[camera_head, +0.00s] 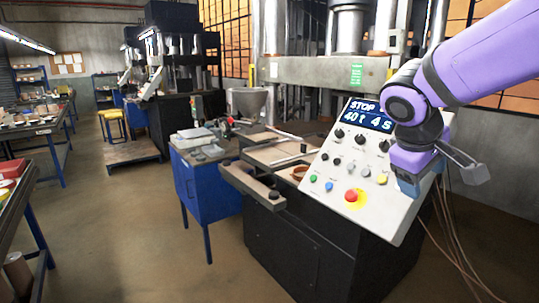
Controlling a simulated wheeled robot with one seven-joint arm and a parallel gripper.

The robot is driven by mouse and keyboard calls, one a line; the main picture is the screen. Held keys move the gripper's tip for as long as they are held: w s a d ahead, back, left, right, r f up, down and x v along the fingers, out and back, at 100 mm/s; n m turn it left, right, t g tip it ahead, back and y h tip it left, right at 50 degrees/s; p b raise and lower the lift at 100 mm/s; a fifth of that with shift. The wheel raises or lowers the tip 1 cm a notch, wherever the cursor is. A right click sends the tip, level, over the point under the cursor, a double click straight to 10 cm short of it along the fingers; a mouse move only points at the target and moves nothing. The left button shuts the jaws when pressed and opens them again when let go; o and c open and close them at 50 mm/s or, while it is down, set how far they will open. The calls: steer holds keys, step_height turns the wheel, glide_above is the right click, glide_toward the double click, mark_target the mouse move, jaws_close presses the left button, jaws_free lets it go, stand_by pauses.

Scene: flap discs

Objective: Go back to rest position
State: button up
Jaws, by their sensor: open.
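My purple arm reaches in from the upper right of the head view. My gripper (474,170) is at the arm's end, at the right edge of the white control panel. Its grey fingers point right and down, and it looks open with nothing in it. Part of the gripper is hidden by the wrist. The control panel (333,188) is tilted and its screen (368,115) reads "STOP 40t 4s". The panel has several knobs, green, blue and yellow buttons, and a red button (351,196) on a yellow ring.
The press (300,72) stands behind the panel. A blue cabinet (213,205) with loose items on top stands left of it. A workbench (40,130) and a yellow stool (112,114) are further left. Cables (457,235) hang right of the panel. The floor (130,225) at left is clear.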

steer(key=s+d+r+m+t+y, duration=0.1)
steer(key=s+m+y, duration=0.4)
steer(key=s, duration=1)
steer(key=shift+s+d+r+t, duration=0.2)
steer(key=shift+s+d+t, duration=0.15)
steer(key=shift+d+t, duration=0.2)
steer(key=shift+c, duration=0.5)
